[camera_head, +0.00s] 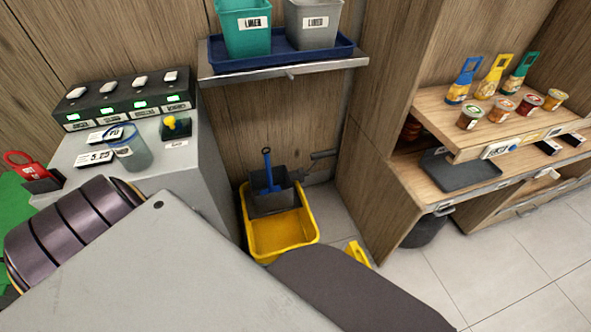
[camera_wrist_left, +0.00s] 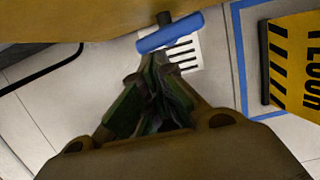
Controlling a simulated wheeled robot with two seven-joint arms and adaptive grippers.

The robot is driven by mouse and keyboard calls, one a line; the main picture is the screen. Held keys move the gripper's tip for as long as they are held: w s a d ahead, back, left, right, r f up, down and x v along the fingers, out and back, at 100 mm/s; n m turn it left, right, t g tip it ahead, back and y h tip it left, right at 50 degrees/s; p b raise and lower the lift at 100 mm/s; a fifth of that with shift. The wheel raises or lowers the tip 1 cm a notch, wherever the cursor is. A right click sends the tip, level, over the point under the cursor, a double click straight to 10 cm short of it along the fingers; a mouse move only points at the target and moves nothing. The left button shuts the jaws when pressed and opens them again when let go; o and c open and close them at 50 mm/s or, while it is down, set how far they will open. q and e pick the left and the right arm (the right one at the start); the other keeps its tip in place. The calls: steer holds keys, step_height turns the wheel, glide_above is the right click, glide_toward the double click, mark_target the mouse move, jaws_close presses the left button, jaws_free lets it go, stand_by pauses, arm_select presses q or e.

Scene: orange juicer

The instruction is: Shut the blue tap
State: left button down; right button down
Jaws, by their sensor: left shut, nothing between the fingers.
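The blue tap (camera_wrist_left: 170,32) shows at the top middle of the left wrist view, as a blue bar handle on a short dark stem. The bar lies slightly tilted, its right end higher. My left gripper (camera_wrist_left: 158,62) is shut and empty, its fingertips pointing at the bar from just below it in the picture. I cannot tell whether the tips touch the bar. The blue tap does not show in the head view, where grey and dark parts of my own body cover the lower part. My right gripper is in neither view.
A slotted white drain plate (camera_wrist_left: 188,52) lies behind the tap. A yellow floor sign (camera_wrist_left: 297,65) stands at the right. In the head view, a yellow mop bucket (camera_head: 282,235) stands below a wall shelf (camera_head: 290,75). Tiled floor at the right is clear.

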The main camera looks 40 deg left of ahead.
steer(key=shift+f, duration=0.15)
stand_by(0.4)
arm_select(q)
steer(key=shift+w, duration=0.15)
steer(key=shift+w+d, duration=0.3)
steer(key=shift+w, duration=0.15)
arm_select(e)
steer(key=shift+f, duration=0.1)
arm_select(q)
steer(key=shift+w, duration=0.1)
stand_by(0.5)
